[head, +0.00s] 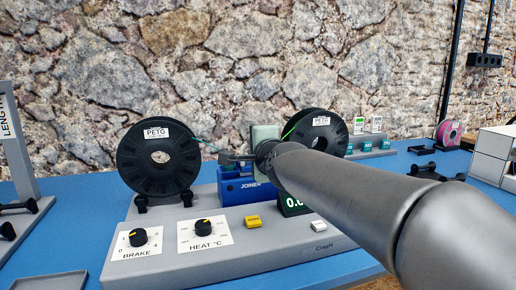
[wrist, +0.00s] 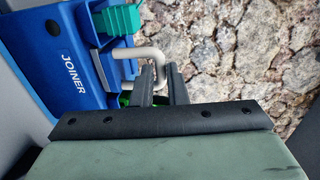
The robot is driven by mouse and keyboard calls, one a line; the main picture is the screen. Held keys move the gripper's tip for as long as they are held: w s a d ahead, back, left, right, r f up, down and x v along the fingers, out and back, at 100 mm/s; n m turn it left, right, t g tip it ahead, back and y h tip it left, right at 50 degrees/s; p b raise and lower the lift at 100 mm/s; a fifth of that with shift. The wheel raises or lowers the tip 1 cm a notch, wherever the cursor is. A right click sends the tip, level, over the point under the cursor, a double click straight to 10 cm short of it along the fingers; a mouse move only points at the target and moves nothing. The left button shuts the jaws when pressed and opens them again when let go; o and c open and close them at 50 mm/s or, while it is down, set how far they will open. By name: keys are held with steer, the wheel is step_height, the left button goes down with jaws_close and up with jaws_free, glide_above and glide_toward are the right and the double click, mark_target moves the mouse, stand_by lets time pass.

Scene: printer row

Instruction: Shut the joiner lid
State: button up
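The blue joiner (head: 242,192) stands behind the grey control panel, between two black spools. It also fills the upper left of the wrist view (wrist: 62,50), with a green piece (wrist: 118,20) at its edge. A light grey bent handle (wrist: 152,53) sticks out from it. My gripper (wrist: 160,72) has its dark fingers close together, one on each side of the handle bar, and appears shut on it. In the head view my gripper (head: 232,158) is just above the joiner, and my arm hides its right side. I cannot tell the lid's angle.
The grey panel (head: 232,261) carries knobs, a yellow button (head: 253,221) and a white button (head: 319,225). The left spool (head: 159,158) and right spool (head: 333,131) flank the gripper closely. A stone wall (head: 230,50) rises behind.

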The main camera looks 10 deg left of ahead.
steer(key=o, duration=0.3)
steer(key=v, duration=0.7)
steer(key=shift+s+d+p, duration=0.15)
steer(key=shift+s+p, duration=0.1)
steer(key=shift+p, duration=0.05)
